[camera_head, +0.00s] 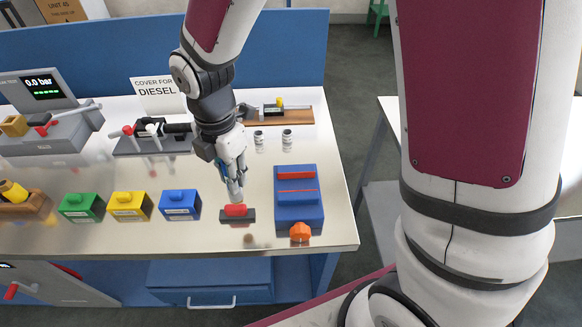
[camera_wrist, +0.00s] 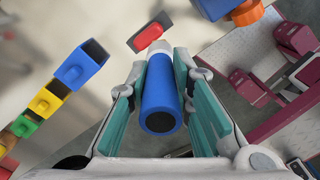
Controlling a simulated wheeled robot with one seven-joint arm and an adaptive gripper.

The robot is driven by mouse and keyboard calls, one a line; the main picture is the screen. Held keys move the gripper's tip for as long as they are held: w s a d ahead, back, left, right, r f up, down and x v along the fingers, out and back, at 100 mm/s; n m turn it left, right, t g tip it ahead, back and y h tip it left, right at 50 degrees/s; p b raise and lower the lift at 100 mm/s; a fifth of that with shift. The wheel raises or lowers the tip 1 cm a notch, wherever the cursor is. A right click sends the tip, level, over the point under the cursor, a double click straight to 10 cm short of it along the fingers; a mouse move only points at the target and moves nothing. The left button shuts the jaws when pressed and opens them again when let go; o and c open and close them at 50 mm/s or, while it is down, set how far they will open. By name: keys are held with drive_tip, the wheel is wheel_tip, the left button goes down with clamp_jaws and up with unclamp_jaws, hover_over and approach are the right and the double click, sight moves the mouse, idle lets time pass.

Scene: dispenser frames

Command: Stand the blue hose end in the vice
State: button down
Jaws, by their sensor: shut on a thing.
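The blue hose end (camera_wrist: 160,106) is a blue cylinder with a dark open end facing the wrist camera and a pale grey far end. My gripper (camera_wrist: 160,72) is shut on it, one teal-padded finger along each side. In the head view my gripper (camera_head: 237,178) points down above the bench, just behind a red block on a dark base (camera_head: 236,211); its fingers mostly hide the hose end. I cannot tell for certain which fixture is the vice. A dark fixture with red and white handles (camera_head: 150,133) stands behind left, and a brown board with a dark block (camera_head: 292,117) behind right.
Green (camera_head: 82,207), yellow (camera_head: 130,206) and blue (camera_head: 180,205) blocks stand in a row left of my gripper. A blue box with red strips (camera_head: 298,197) and an orange knob (camera_head: 300,231) are at right. Two small jars (camera_head: 288,139) stand behind. A gauge unit (camera_head: 45,115) is far left.

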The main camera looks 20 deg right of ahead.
drive_tip(key=shift+w+d+f+p, duration=0.35)
drive_tip(key=shift+d+f+p, duration=0.35)
drive_tip(key=shift+d, duration=1.85)
drive_tip(key=shift+w+d+f+p, duration=0.45)
drive_tip(key=shift+d+f, duration=0.5)
drive_tip(key=shift+d, duration=1.65)
drive_tip(key=shift+w+d+f+p, duration=0.25)
drive_tip(key=shift+d+f+p, duration=0.5)
drive_tip(key=shift+d, duration=1.8)
drive_tip(key=shift+f, duration=0.25)
drive_tip(key=c, duration=1.5)
unclamp_jaws()
drive_tip(key=shift+o, duration=0.3)
drive_tip(key=shift+r, duration=0.1)
